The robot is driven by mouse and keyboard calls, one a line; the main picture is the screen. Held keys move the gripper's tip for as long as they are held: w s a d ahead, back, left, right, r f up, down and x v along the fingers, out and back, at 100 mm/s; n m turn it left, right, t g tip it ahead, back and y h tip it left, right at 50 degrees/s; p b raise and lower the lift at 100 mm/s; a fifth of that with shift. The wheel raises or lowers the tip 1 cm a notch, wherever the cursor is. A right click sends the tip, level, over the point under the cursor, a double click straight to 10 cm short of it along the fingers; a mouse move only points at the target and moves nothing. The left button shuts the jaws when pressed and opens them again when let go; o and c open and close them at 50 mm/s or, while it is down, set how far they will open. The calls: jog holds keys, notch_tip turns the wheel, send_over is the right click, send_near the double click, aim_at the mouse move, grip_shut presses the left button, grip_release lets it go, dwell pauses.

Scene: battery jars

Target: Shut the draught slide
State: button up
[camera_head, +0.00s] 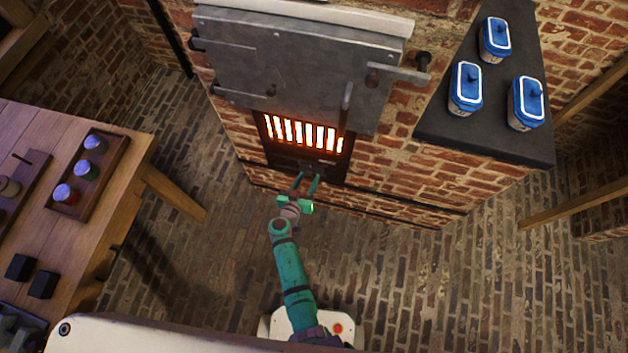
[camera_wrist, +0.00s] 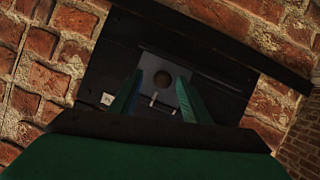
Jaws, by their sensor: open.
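In the head view the slide area (camera_head: 309,162) is small and dark, just under the glowing bars. My gripper (camera_head: 307,176) is in front of it with its two green fingers apart and pointing at it. In the wrist view the fingers (camera_wrist: 160,86) stand on either side of the knob; I cannot tell whether they touch it. The lower part of the plate is hidden by my gripper.
The glowing grate (camera_head: 302,132) is just above, under a grey metal door (camera_head: 300,70). A dark shelf (camera_head: 470,150) with blue-lidded jars (camera_head: 466,88) is at the right. A wooden table (camera_head: 105,215) with jars stands at the left. Brick floor between is clear.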

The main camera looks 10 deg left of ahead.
jog(key=v, duration=1)
jog(key=shift+s, duration=0.2)
jog(key=s+d+r+g+y, duration=0.1)
jog(key=s+d+y, duration=0.1)
jog(key=s, duration=0.6)
jog(key=s+d+r+g+y, duration=0.1)
jog(key=s+d, duration=0.2)
jog(key=s, duration=0.5)
jog(key=s+d+r+t, duration=0.1)
jog(key=s+r, duration=0.2)
jog(key=r, duration=0.6)
jog(key=s+d+r+t, duration=0.1)
jog(key=s+d+r, duration=0.1)
jog(key=r, duration=0.8)
jog(key=s+d+r+t, duration=0.2)
jog(key=s+r, duration=0.2)
jog(key=r, duration=0.5)
jog(key=shift+s+r, duration=0.2)
jog(key=shift+r, duration=0.1)
